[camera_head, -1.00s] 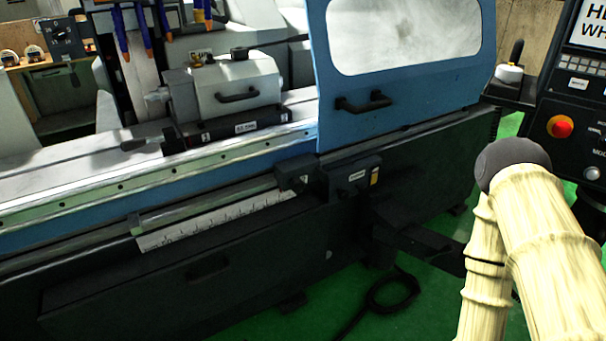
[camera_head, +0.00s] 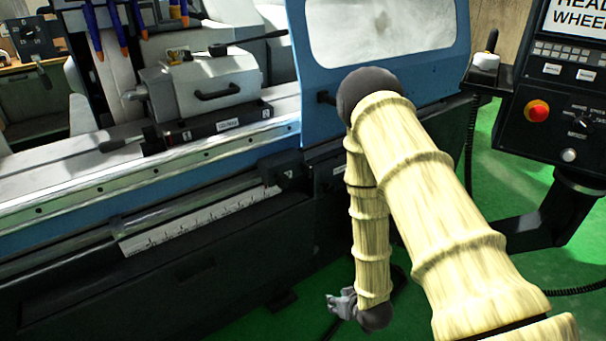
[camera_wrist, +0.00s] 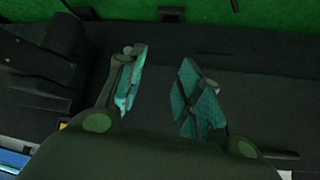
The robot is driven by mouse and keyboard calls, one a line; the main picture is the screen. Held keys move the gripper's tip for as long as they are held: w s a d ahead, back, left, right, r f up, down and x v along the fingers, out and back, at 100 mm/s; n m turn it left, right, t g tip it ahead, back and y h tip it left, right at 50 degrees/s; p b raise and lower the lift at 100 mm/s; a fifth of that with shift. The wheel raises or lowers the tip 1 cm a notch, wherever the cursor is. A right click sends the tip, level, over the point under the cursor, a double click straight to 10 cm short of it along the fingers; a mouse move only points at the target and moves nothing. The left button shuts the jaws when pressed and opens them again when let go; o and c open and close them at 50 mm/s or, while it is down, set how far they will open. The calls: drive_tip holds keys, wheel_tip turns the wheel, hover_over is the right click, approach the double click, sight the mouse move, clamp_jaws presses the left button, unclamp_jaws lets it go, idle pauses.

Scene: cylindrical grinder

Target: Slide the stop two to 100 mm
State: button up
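A white scale strip (camera_head: 200,220) with dark marks runs along the front of the grinder, below a rail; its numbers are too small to read. A dark block (camera_head: 282,168) sits on the rail at the scale's right end, and a small dark piece (camera_head: 117,222) is at its left end. I cannot tell which one is stop two. My gripper (camera_head: 341,303) hangs low in front of the machine, right of and below the scale, apart from both pieces. In the wrist view its teal-padded fingers (camera_wrist: 162,88) are spread with nothing between them.
A blue sliding door (camera_head: 310,110) stands above the rail, partly behind my arm. A control panel (camera_head: 570,110) with a red button is at the right. The green floor (camera_head: 470,230) shows beyond my arm. A dark blocky part (camera_wrist: 40,60) is at the left in the wrist view.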

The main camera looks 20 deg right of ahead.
drive_tip(key=w+d+r+n+t+y, duration=0.1)
drive_tip(key=w+r+t, duration=0.1)
drive_tip(key=w+r, duration=0.4)
drive_tip(key=w+d+r+t, duration=0.1)
drive_tip(key=w+r+t, duration=0.2)
drive_tip(key=w, duration=0.5)
drive_tip(key=n+t+y+b, duration=0.2)
drive_tip(key=n+t+y, duration=0.1)
drive_tip(key=t+y, duration=0.1)
approach(311, 172)
drive_tip(key=w, duration=0.1)
drive_tip(key=p+x, duration=0.1)
drive_tip(key=x, duration=0.9)
drive_tip(key=shift+w+a+p, duration=0.2)
drive_tip(key=shift+a+p, duration=0.05)
drive_tip(key=shift+p, duration=0.1)
clamp_jaws()
